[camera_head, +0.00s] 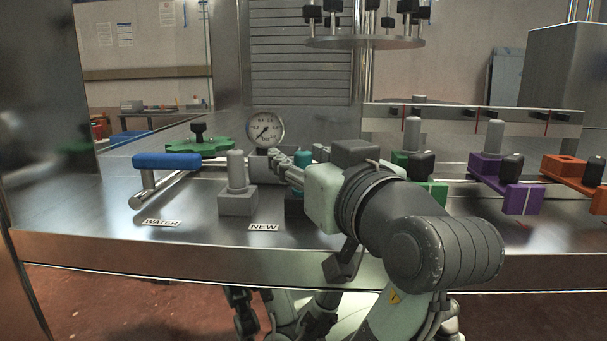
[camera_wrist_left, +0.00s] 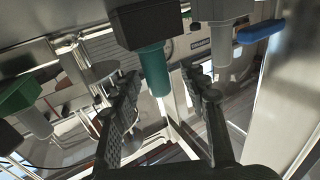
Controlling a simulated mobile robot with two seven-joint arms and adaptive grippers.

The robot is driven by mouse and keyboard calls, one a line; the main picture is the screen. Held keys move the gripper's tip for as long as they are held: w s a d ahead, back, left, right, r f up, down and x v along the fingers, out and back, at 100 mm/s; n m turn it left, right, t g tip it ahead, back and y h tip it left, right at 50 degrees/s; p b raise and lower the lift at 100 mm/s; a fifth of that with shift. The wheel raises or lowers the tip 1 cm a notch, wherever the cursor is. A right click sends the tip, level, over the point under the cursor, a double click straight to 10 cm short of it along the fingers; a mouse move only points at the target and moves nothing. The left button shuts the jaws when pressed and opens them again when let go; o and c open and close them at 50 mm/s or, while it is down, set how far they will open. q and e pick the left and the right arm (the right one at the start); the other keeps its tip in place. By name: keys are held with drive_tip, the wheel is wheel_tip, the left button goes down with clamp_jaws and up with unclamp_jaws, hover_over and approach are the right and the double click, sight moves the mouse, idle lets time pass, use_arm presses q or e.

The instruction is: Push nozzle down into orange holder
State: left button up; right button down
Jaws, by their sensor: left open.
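The orange holder (camera_head: 565,167) stands at the far right of the bench in the head view, with a dark square recess in its top. A black knob sits in front of it. My left gripper (camera_head: 287,165) is far to the left of it. A teal nozzle (camera_head: 303,158) stands in a dark holder (camera_head: 294,205) at my left gripper, partly behind my wrist. In the left wrist view the open fingers (camera_wrist_left: 160,95) lie either side of the teal nozzle (camera_wrist_left: 154,70), with gaps showing; the dark holder (camera_wrist_left: 147,22) is above it.
Grey nozzles stand in a grey block (camera_head: 237,204), a green holder (camera_head: 440,193) and a purple holder (camera_head: 484,166). A blue handle (camera_head: 168,160), green valve wheel (camera_head: 198,146) and gauge (camera_head: 266,130) are at left. Dark jointed parts show below the bench edge, unclear.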

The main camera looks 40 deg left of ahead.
use_arm(q)
drive_tip(key=shift+c, duration=0.2)
clamp_jaws()
drive_tip(key=shift+r, duration=0.2)
